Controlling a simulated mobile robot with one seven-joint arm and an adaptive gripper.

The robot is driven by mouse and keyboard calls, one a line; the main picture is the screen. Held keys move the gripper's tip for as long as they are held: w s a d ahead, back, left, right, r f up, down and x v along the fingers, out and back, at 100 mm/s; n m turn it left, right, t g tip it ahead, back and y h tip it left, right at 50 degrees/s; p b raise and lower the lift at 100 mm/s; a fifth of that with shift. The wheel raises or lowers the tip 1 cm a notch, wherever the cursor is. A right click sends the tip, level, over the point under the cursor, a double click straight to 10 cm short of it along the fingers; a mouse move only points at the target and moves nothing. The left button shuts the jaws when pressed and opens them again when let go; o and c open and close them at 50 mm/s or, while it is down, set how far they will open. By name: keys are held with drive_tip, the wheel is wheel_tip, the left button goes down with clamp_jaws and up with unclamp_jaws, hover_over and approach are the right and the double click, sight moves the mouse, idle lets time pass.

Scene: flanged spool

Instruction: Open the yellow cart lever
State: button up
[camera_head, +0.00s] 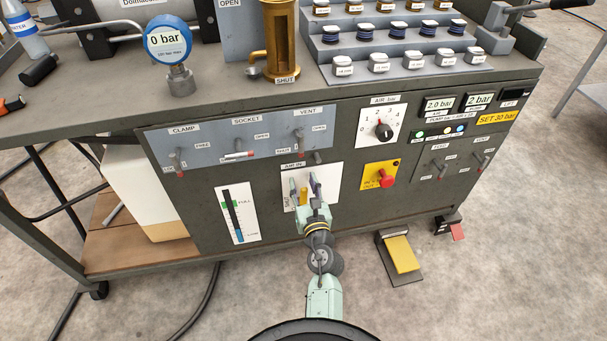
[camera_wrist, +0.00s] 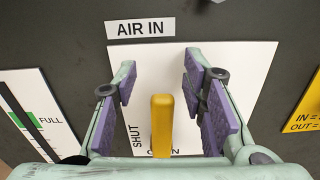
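The yellow lever (camera_wrist: 162,125) stands upright in the wrist view, on a white panel (camera_wrist: 255,65) under an AIR IN label (camera_wrist: 140,28). The word SHUT is on the panel left of the lever. The lever's lower end partly covers a word at the bottom that looks like OPEN. My gripper (camera_wrist: 160,85) is open, with one purple-padded finger on each side of the lever and gaps on both sides. In the head view, the lever (camera_head: 303,197) shows small between the fingers of my gripper (camera_head: 304,187). The lever's pivot is not clear.
Above are a grey panel (camera_head: 290,135) with CLAMP, SOCKET and VENT levers and an AIR bar dial (camera_head: 384,130). A red button (camera_head: 387,180) on a yellow plate is to the right. A level gauge (camera_head: 238,215) is to the left. A yellow pedal (camera_head: 401,254) is on the floor.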

wheel_tip(320, 180, up, 5)
idle(0.3)
idle(0.4)
